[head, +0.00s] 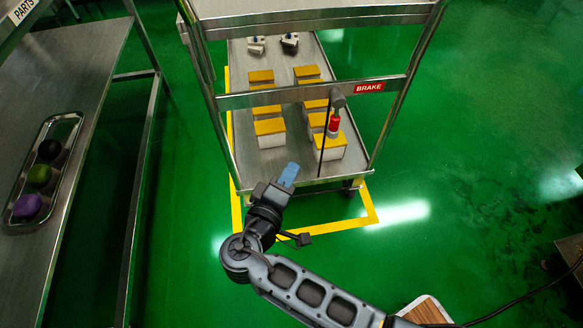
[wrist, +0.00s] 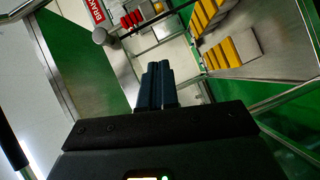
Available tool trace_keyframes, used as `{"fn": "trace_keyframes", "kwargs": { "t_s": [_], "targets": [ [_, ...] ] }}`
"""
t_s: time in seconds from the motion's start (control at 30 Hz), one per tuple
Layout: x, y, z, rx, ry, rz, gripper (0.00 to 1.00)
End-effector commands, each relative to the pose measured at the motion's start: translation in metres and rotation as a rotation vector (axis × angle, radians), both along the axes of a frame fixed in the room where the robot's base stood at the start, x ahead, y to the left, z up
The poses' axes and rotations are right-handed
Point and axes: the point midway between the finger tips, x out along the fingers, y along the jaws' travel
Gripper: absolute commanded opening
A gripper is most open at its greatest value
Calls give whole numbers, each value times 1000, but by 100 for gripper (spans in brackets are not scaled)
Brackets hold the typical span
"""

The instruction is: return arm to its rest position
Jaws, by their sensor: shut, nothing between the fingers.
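My gripper (head: 288,175) is shut and empty, its blue fingers pressed together. In the head view it reaches up from the bottom over the near edge of the metal cart, and the arm behind it bends down to the lower right. The fingers also show in the wrist view (wrist: 157,85), pointing toward the cart. The fingers look clear of the cart and the boxes, though the exact gap cannot be told.
The cart's lower shelf (head: 283,172) holds several yellow-topped white boxes (head: 269,127). A red-marked lever (head: 334,124) hangs by the BRAKE sign (head: 369,87). At left, a metal table (head: 75,75) bears a tray (head: 68,119) of coloured balls. Green floor is open at right.

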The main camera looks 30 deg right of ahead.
Motion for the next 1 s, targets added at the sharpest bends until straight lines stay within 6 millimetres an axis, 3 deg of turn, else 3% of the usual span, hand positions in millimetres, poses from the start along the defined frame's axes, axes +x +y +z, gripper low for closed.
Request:
{"fn": "trace_keyframes", "kwargs": {
  "t_s": [0.4, 0.53, 0.67, 0.8, 1.0],
  "targets": [
    [0, 0, -1, 2, 2, 2, 0],
    [-12, -5, -16, 40, 37, 24, 0],
    [-45, -13, -50, 156, 118, 88, 0],
    [-95, -17, -86, 338, 196, 176, 0],
    [-167, -14, -102, 600, 218, 285, 0]
  ]
}}
